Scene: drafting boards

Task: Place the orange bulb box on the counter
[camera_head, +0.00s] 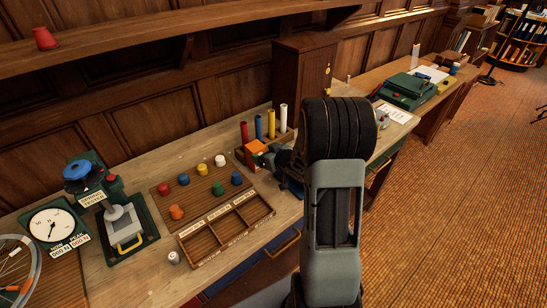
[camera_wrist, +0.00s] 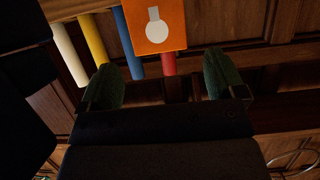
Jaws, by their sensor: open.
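The box appears just beyond the fingertips, roughly in line with the gap. My arm and gripper hide part of the rack area and counter in the head view.
Several coloured tubes (camera_head: 271,123) stand upright behind the box. A peg board (camera_head: 200,190) with coloured knobs and an empty three-part tray (camera_head: 227,229) lie to the left. A dial gauge (camera_head: 54,222) and a press stand farther left.

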